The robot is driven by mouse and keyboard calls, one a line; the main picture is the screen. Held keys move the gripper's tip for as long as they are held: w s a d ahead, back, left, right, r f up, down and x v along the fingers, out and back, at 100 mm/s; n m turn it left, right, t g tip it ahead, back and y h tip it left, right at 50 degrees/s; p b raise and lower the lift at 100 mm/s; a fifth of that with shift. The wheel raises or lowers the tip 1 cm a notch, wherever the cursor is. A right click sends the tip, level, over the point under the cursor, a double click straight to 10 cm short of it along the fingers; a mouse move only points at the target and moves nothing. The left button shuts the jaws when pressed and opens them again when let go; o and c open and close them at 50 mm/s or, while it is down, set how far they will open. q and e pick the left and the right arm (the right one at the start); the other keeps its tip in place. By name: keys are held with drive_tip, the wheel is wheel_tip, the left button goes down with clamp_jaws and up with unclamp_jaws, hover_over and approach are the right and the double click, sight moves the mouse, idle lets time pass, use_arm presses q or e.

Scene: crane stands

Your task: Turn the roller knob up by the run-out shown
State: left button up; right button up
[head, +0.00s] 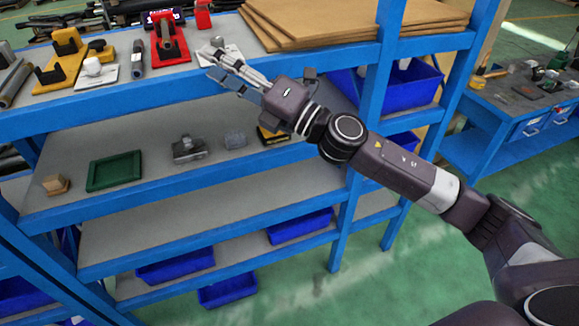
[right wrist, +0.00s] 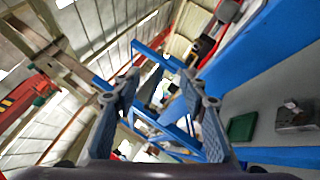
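My right gripper (head: 213,65) reaches the front edge of the blue shelf's top board. Its fingers are apart with nothing seen between them; they also show apart in the right wrist view (right wrist: 160,85). Just behind the fingers is a pale plate with a small grey knob-like part (head: 217,43), partly hidden by the gripper; I cannot tell whether they touch. A red stand (head: 170,52) with a dark upright part is to its left. A dark panel with lit characters (head: 163,16) stands behind it, too small to read. I cannot tell which part is the roller knob. My left gripper is not in view.
A yellow stand (head: 58,68) and a white round piece on a plate (head: 93,66) stand farther left on the top board. Stacked brown boards (head: 330,20) lie to the right. The middle shelf holds a green tray (head: 115,170) and a grey metal block (head: 188,149).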

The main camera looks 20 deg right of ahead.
drive_tip(key=s+d+f+m+h, duration=0.1)
drive_tip(key=d+f+m+h, duration=0.2)
drive_tip(key=f+m, duration=0.4)
drive_tip(key=s+d+f+m+h, duration=0.2)
drive_tip(key=d+f+m+h, duration=0.2)
drive_tip(key=f, duration=0.5)
drive_tip(key=s+d+f+m+h, duration=0.2)
drive_tip(key=d+f+m+h, duration=0.1)
drive_tip(key=f+m+h, duration=0.3)
wheel_tip(320, 180, down, 2)
drive_tip(key=m, duration=0.4)
drive_tip(key=shift+d+h, duration=0.15)
drive_tip(key=shift+h, duration=0.25)
